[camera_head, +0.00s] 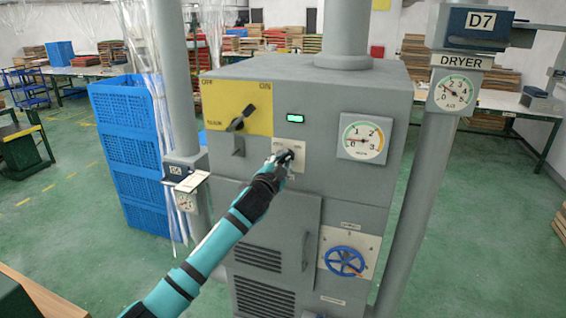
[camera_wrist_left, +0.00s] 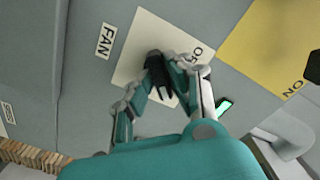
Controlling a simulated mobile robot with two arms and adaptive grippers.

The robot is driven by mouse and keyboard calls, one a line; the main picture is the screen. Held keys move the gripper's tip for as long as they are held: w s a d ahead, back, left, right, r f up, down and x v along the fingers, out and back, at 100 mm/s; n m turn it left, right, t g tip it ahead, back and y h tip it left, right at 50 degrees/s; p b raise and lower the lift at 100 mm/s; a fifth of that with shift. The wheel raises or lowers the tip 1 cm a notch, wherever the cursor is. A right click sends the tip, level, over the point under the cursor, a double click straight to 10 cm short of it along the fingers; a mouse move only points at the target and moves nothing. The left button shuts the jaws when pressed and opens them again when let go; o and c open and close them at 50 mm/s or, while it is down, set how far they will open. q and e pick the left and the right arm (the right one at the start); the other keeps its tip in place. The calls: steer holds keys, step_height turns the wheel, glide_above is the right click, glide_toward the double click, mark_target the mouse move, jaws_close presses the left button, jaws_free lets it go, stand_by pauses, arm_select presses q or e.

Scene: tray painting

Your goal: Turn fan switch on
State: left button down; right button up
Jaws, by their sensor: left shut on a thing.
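The fan switch is a black knob (camera_wrist_left: 158,72) on a pale square plate (camera_wrist_left: 140,40) with a FAN label (camera_wrist_left: 105,40) beside it. In the head view, this plate (camera_head: 301,160) is on the front of the grey dryer cabinet (camera_head: 290,85), below a small green display. My left gripper (camera_head: 284,160) reaches it from the lower left and partly hides the knob. In the left wrist view, the fingers of my left gripper (camera_wrist_left: 163,75) are shut on the black knob, one on either side. Part of the plate's lettering shows near the fingers. My right gripper is not in view.
A yellow ON/OFF panel (camera_head: 265,98) with a black rotary switch is just above the plate. A pressure gauge (camera_head: 364,139) is to the right, and a blue handwheel (camera_head: 344,261) is lower down. Blue crates (camera_head: 130,150) stand at left; green floor is open around.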

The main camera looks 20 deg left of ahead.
arm_select(q)
steer(key=c, duration=1.3)
jaws_free()
steer(key=s, duration=1.2)
steer(key=shift+a, duration=0.2)
steer(key=shift+f, duration=0.1)
